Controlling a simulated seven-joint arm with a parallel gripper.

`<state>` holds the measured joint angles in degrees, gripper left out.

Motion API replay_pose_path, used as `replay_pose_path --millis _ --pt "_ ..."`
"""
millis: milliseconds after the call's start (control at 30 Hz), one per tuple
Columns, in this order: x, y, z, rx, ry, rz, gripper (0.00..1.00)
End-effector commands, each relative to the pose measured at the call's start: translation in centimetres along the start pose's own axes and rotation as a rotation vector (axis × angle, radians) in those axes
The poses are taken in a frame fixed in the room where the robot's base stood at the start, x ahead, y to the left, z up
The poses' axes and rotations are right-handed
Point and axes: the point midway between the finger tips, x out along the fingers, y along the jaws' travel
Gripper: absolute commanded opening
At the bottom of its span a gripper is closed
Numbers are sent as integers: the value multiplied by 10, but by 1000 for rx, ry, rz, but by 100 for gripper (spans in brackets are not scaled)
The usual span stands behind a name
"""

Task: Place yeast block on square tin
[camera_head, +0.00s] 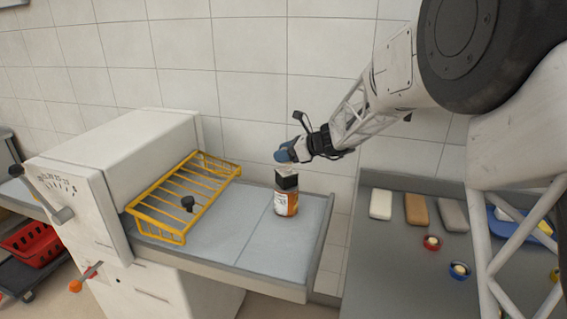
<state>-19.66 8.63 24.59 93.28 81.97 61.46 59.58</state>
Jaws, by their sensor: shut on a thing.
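My gripper (288,158) has blue fingertips and is shut on a small pale block, which looks like the yeast block (286,170). The fingers partly hide it. Directly below is an upright container with a dark, squarish top and an orange and white label, which looks like the square tin (286,203). It stands on the grey-blue surface of the machine's bed. The pale block is right over the dark top; I cannot tell whether they touch.
A yellow wire guard (184,198) rises left of the container, beside the white machine body (125,155). The bed (245,250) is clear in front. On the right, a grey counter (385,255) holds a white block (381,204), a brown block (416,208), a grey block (452,214) and small round items.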

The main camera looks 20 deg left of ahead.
Motion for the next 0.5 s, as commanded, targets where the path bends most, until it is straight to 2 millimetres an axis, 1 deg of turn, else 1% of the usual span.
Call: replay_pose_path --millis 300,367,500 --pt "0 0 -1 0 0 0 23" --pt "2 0 -4 0 0 0 23" --pt "7 0 -17 1 1 1 23"
